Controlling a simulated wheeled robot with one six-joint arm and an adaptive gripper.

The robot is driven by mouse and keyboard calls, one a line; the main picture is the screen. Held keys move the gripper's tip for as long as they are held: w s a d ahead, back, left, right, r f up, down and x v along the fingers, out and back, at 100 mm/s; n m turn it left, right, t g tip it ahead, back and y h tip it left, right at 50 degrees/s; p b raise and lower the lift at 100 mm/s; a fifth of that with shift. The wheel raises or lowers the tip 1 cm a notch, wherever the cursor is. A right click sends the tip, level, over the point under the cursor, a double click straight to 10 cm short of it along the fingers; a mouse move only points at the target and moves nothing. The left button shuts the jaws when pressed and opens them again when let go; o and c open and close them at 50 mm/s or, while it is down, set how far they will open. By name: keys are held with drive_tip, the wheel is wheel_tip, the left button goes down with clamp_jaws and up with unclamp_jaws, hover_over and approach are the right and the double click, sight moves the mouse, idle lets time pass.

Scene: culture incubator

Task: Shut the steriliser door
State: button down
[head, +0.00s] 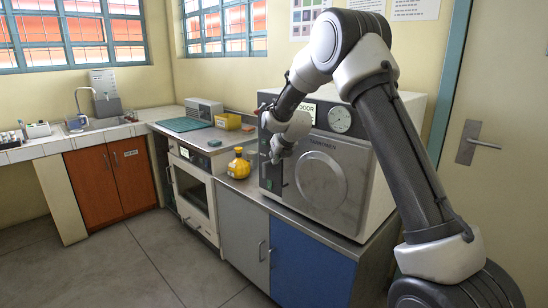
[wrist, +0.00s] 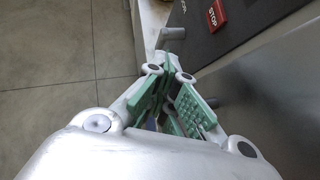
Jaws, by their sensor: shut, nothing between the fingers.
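The steriliser (head: 380,150) is a pale metal box on the counter at the right, with a round dial on its front. Its grey door (head: 345,180) has a raised round plate and looks flush or nearly flush with the front; I cannot tell whether it is fully shut. My gripper (head: 275,156) is shut and empty, in front of the left part of the steriliser front, beside the door's left edge. In the wrist view, its green-padded fingers (wrist: 172,50) point along the dark front panel (wrist: 235,25). Whether they touch the steriliser is unclear. My arm hides the upper right of the steriliser.
A red STOP button (wrist: 217,14) is on the panel close to my fingers. A yellow flask (head: 239,165) stands on the counter left of the steriliser, near my gripper. A blue cabinet (head: 308,265) is below. The floor (head: 140,265) at the left is clear.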

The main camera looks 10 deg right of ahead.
drive_tip(key=v, duration=1.2)
drive_tip(key=s+d+f+n+g, duration=0.1)
drive_tip(key=s+f+n+g, duration=0.15)
drive_tip(key=s+n, duration=0.6)
drive_tip(key=s+d+f+n+g, duration=0.25)
drive_tip(key=s+n, duration=0.25)
drive_tip(key=n, duration=0.6)
drive_tip(key=s+d+r+n, duration=0.3)
drive_tip(key=s+n, duration=0.1)
drive_tip(key=s, duration=0.6)
drive_tip(key=s+d+r+n+h, duration=0.1)
drive_tip(key=s+d+r+n, duration=0.2)
drive_tip(key=s, duration=0.8)
drive_tip(key=s+d+r+n, duration=0.3)
drive_tip(key=s+n, duration=0.4)
drive_tip(key=s, duration=0.4)
drive_tip(key=shift+s+d+r+t+h, duration=0.2)
drive_tip(key=shift+r+t+h, duration=0.1)
drive_tip(key=shift+r+h, duration=0.1)
